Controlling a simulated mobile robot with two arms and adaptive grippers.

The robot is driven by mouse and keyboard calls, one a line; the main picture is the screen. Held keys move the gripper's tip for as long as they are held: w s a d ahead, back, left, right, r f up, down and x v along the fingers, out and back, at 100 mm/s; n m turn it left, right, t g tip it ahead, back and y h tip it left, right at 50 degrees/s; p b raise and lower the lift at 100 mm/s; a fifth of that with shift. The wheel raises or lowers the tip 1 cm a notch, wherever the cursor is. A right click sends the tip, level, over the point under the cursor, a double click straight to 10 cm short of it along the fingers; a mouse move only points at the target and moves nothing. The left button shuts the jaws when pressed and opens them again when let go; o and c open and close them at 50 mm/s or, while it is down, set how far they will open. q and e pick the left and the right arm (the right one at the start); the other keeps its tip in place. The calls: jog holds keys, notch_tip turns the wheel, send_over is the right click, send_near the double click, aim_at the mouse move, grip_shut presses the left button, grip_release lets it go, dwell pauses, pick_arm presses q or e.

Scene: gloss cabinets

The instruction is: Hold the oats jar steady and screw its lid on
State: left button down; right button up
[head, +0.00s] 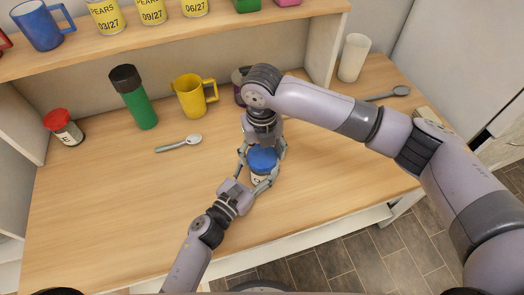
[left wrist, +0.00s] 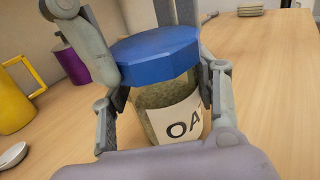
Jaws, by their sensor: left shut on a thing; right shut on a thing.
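The oats jar (head: 258,178) stands on the wooden counter, a clear jar of oats with a white label reading "OA" in the left wrist view (left wrist: 168,115). The blue lid (head: 262,159) is at the jar's mouth and shows large in the left wrist view (left wrist: 155,52). I cannot tell how far it is threaded. My left gripper (head: 258,184) is shut around the jar's body from the lower left, one finger on each side. My right gripper (head: 263,152) comes from above and is shut on the lid's sides. The jar's rim is hidden under the lid.
Behind stand a yellow mug (head: 189,97), a purple mug (head: 238,88) partly hidden by my right arm, and a green bottle (head: 138,105). A white cup (head: 353,58) stands right. The counter's front left is clear.

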jog(key=c, duration=0.6)
jog(key=m, duration=0.4)
jog(key=shift+c, duration=0.2)
jog(key=m, duration=0.6)
jog(key=shift+f+m, duration=0.1)
jog(key=shift+m, duration=0.3)
pick_arm(q)
jog(key=shift+r, duration=0.1)
pick_arm(e)
jog(key=m, duration=0.6)
jog(key=shift+m, duration=0.3)
jog(key=m, duration=0.6)
jog(key=shift+m, duration=0.3)
jog(key=m, duration=0.7)
jog(key=shift+s, duration=0.1)
jog(key=m, duration=0.4)
jog(key=shift+m, duration=0.3)
jog(key=m, duration=1.1)
jog(key=shift+m, duration=0.4)
jog(key=o, duration=1.4)
jog(key=shift+c, duration=0.2)
